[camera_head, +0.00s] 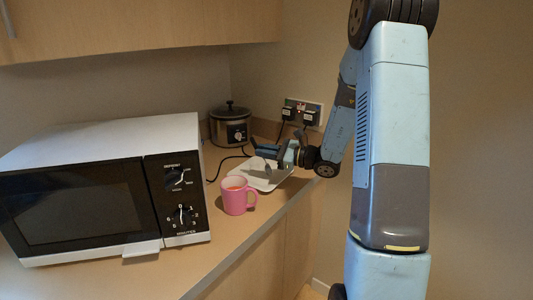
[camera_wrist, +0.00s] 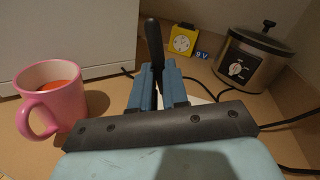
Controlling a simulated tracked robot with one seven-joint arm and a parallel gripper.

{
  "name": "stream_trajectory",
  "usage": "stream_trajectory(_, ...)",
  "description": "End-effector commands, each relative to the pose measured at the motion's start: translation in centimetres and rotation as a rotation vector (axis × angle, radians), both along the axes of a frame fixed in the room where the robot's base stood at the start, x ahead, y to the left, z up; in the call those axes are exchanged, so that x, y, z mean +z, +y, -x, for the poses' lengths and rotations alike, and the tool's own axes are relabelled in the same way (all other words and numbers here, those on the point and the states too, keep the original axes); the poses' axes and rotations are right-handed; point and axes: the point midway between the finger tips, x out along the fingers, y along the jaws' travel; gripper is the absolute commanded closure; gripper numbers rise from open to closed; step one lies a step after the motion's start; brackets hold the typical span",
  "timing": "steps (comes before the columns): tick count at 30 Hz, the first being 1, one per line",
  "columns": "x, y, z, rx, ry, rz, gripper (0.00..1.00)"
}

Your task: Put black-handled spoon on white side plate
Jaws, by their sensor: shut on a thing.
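The black-handled spoon is held in my gripper (camera_head: 266,148). In the wrist view its black handle (camera_wrist: 154,42) rises between the two blue fingers of my gripper (camera_wrist: 158,88), which are shut on it. In the head view a small grey part of the spoon (camera_head: 267,167) seems to hang below the fingers, over the white side plate (camera_head: 253,181). I cannot tell whether it touches the plate. The plate lies on the counter behind the pink mug; in the wrist view only a sliver of it (camera_wrist: 201,98) shows, the rest hidden by my gripper.
A pink mug (camera_head: 236,197) stands in front of the plate, near the counter edge. A white microwave (camera_head: 100,190) fills the left. A slow cooker (camera_head: 232,128) stands behind the plate, with cables and wall sockets (camera_head: 303,113) nearby. A yellow timer (camera_wrist: 183,41) stands at the back.

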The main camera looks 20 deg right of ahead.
Motion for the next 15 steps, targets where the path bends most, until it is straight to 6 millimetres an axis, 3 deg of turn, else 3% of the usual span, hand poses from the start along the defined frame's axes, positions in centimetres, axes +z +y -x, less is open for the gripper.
stream_trajectory(11,-0.64,-0.02,0.02,-0.001,-0.001,0.000,1.00)
stream_trajectory(12,-0.61,-0.03,0.02,-0.001,-0.001,0.000,0.82)
stream_trajectory(15,-0.60,-0.05,0.02,-0.001,-0.001,0.000,0.72)
